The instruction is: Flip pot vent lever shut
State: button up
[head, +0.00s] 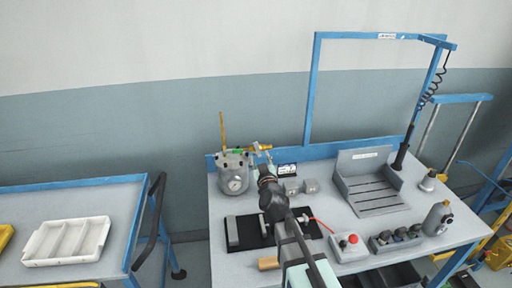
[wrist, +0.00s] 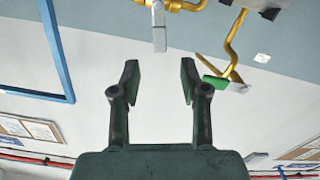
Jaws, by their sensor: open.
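The grey pot (head: 234,184) with a round gauge stands at the back left of the bench. An upright yellow rod (head: 222,128), a green piece (head: 237,151) and brass fittings (head: 262,147) are on its top. I cannot tell for certain which piece is the vent lever. In the wrist view, a green piece (wrist: 215,82) sits by a bent yellow pipe (wrist: 235,40), right of my fingers. A pale grey bar (wrist: 158,27) hangs from a yellow fitting beyond the fingertip gap. My gripper (wrist: 158,72) is open and empty; in the head view it is right of the pot.
A dark mat (head: 247,232) lies under my arm. A grey slotted fixture (head: 368,185), a red-button box (head: 349,246) and a dark bottle (head: 437,218) occupy the bench's right. A blue frame (head: 312,90) rises behind. A white tray (head: 68,241) sits on the left cart.

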aim_at(256, 146)
jog(key=x, duration=0.9)
jog(key=shift+w, duration=0.1)
grip_shut()
